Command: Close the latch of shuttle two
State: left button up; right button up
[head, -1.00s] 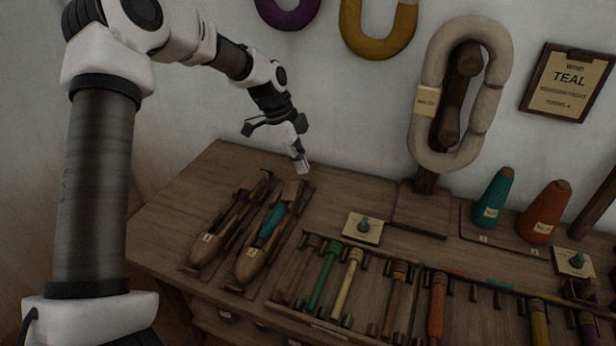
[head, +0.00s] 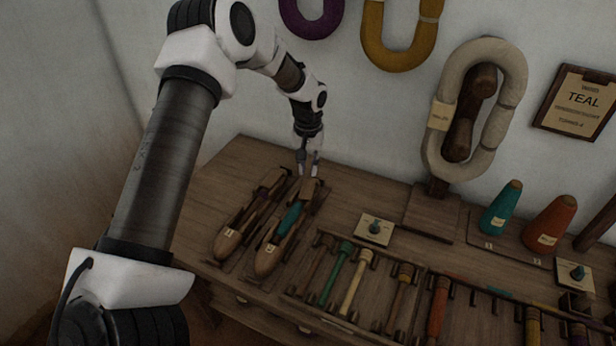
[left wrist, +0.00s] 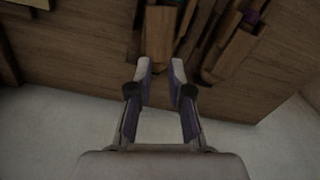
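Shuttle two (head: 268,258) lies on the bench with its "2" label towards me and a teal bobbin (head: 290,217) inside. A pale wooden piece at its far end (head: 311,188) looks like the latch; I cannot tell how far it is raised. My left gripper (head: 308,171) points down just beyond that end. In the left wrist view the gripper (left wrist: 160,70) has its fingers apart with nothing between them. My right gripper is not in view.
Shuttle one (head: 229,240) lies close beside shuttle two, on its left. A rack with several coloured bobbins (head: 344,272) and a small card with a knob (head: 375,229) are to the right. The wall rises close behind the gripper.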

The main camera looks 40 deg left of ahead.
aim_at(308, 186)
pick_arm(q)
notch_tip(308, 186, down, 7)
jog(key=shift+r, duration=0.2)
grip_shut()
jog(key=shift+r+m+p, duration=0.2)
jog(key=shift+m+p, duration=0.1)
jog(key=shift+m, duration=0.1)
jog(key=shift+m+p, duration=0.3)
jog(key=shift+m, duration=0.1)
jog(key=shift+f+m, duration=0.15)
jog(key=shift+m, duration=0.35)
grip_release()
